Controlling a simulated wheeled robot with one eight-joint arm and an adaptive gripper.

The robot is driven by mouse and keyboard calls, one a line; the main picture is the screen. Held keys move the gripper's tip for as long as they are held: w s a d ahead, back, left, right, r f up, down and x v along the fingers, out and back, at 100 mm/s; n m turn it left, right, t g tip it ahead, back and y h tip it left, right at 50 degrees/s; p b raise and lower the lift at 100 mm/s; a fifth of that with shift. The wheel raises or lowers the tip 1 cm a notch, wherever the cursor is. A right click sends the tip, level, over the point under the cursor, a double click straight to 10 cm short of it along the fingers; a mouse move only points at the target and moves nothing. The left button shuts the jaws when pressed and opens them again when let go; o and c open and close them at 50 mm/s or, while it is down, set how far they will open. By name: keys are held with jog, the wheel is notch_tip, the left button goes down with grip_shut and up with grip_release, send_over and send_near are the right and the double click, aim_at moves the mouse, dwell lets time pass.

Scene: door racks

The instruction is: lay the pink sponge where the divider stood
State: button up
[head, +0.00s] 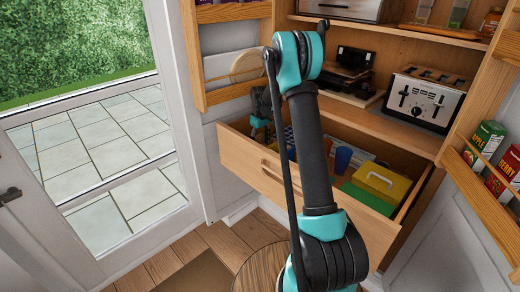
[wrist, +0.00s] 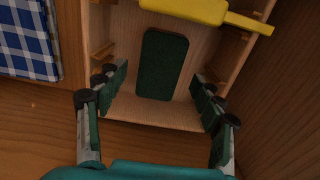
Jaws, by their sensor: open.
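My gripper (wrist: 160,84) is open. In the wrist view its two fingers stand either side of a dark green oblong block (wrist: 162,64), apart from it. The block lies flat on the floor of a wooden compartment (wrist: 122,112). No pink surface shows, and I cannot tell whether this block is the sponge. Small wooden ledges (wrist: 102,50) line the compartment's side walls, and no upright divider is clear between them. In the head view the teal and black gripper (head: 259,122) is over the left end of the open drawer (head: 245,161), partly hidden by my arm.
A yellow handled thing (wrist: 205,13) lies across the compartment's far part. A blue checked cloth (wrist: 28,38) lies at left. The drawer also holds a blue cup (head: 342,159), a yellow box (head: 381,182) and a green item (head: 367,199). A toaster (head: 426,98) stands above.

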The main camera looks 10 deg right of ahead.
notch_tip(320, 180, up, 9)
jog(key=shift+f, duration=0.15)
jog(key=shift+c, duration=0.6)
dwell(0.8)
